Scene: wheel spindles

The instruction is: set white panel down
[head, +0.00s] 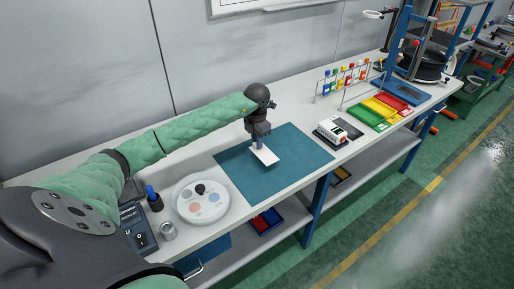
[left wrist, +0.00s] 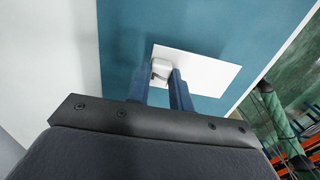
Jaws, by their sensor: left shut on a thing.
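The white panel (head: 265,157) is a flat rectangle at the middle of the teal mat (head: 300,150) on the workbench. In the left wrist view the panel (left wrist: 212,72) has a small white block-like grip (left wrist: 161,69) standing on it. My left gripper (head: 259,146) points down over the mat, and its two blue fingers (left wrist: 163,84) are shut on that grip. The panel lies roughly flat under the fingers. I cannot tell whether it touches the mat or hangs just above it. My right gripper is not in view.
A round white tray with coloured discs (head: 201,214) stands left of the mat. A white device (head: 332,132) on a dark base stands to the right, before red, yellow and green bins (head: 378,108) and a bottle rack (head: 344,78). The mat around the panel is clear.

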